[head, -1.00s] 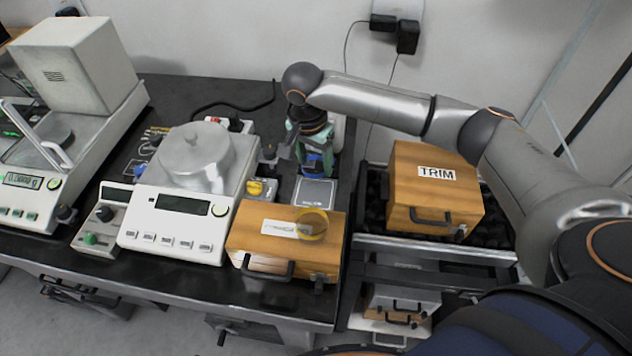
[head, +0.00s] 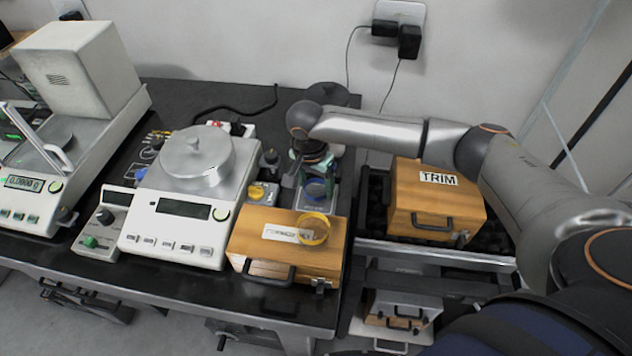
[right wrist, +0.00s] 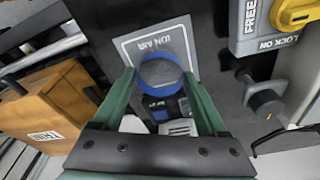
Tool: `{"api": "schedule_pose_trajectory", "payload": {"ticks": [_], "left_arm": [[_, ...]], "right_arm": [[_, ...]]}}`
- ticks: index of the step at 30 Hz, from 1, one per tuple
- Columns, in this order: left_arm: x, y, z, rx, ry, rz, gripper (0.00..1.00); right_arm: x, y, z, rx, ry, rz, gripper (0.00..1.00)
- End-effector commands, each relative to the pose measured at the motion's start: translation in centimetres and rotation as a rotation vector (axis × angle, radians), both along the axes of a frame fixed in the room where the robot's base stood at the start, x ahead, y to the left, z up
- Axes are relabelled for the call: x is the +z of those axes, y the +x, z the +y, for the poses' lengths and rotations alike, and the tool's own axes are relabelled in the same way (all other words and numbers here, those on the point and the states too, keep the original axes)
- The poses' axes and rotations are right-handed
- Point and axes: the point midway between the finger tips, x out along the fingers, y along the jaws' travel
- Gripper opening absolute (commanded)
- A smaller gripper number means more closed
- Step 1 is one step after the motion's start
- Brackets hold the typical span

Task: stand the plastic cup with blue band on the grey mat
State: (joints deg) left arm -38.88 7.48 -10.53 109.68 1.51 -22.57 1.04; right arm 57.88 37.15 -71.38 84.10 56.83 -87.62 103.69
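The plastic cup with blue band (head: 316,189) is between the fingers of my right gripper (head: 314,178), at the grey mat. In the right wrist view, the cup (right wrist: 163,76) shows as a round shape with a blue rim. The green fingertips of the right gripper (right wrist: 161,84) press on both of its sides. The grey mat (right wrist: 128,47), a white-bordered square lettered ION AIR, lies beyond the cup; it also shows in the head view (head: 334,207). I cannot tell whether the cup touches it. My left gripper is not in view.
A wooden box (head: 255,262) with a clear yellow-banded cup (head: 313,230) on top stands in front of the mat. A balance (head: 160,240) stands to the left. A wooden TRIM box (head: 405,225) stands to the right. A black knob (right wrist: 265,102) is near the gripper.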

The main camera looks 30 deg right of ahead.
Motion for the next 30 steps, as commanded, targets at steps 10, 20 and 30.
{"api": "schedule_pose_trajectory", "payload": {"ticks": [10, 20, 30], "left_arm": [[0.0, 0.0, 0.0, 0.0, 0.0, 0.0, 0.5], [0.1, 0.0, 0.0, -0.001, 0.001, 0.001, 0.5], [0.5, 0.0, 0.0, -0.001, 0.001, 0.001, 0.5]], "right_arm": [[0.0, 0.0, 0.0, 0.0, -0.001, 0.0, 0.95], [3.3, -0.1, 0.3, -0.001, 0.001, -0.003, 0.95], [10.2, -0.7, 1.3, 0.0, 0.001, -0.003, 0.95]]}}
